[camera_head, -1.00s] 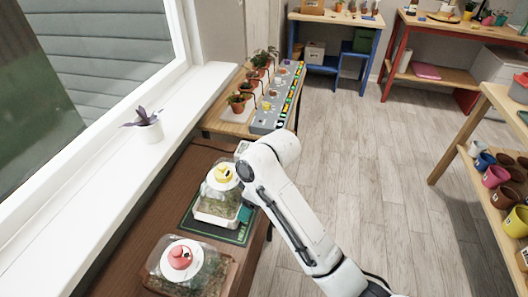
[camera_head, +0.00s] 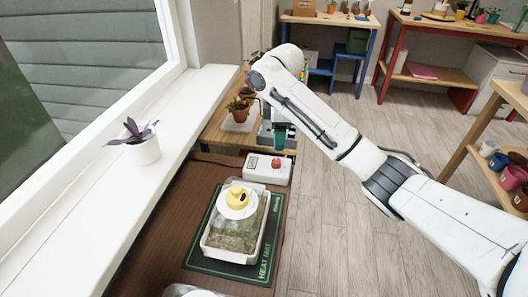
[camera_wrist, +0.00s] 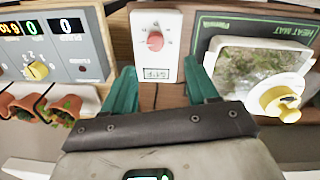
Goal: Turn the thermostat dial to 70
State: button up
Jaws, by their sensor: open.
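The thermostat is a white box (camera_head: 256,170) on the dark wooden bench, just behind the heat mat. Its red dial (camera_head: 276,163) is on the right part of its top. In the wrist view the thermostat (camera_wrist: 141,22) shows whole, with the red dial (camera_wrist: 155,41) and a small display (camera_wrist: 157,73) too blurred to read surely. My gripper (camera_wrist: 160,70) is open and empty. Its teal fingers point toward the thermostat, one on each side in that view, apart from the dial. In the head view the gripper (camera_head: 280,138) hangs just behind the dial.
A black heat mat (camera_head: 262,270) carries a clear tray (camera_head: 237,253) with a yellow-knobbed lid. A grey control box (camera_wrist: 67,52) with a yellow knob and several potted plants stand beside the thermostat. A potted plant (camera_head: 142,151) is on the windowsill.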

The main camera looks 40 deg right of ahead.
aim_at(276, 161)
jog(key=f, duration=0.7)
jog(key=w+f+b, duration=0.1)
jog(key=f, duration=0.2)
jog(key=shift+d+f, duration=0.3)
jog(key=shift+f, duration=0.1)
jog(key=shift+c, duration=0.4)
jog(key=c, duration=1)
jog(key=shift+o, duration=0.2)
jog(key=shift+a+r+p, duration=0.1)
jog(key=shift+p, duration=0.35)
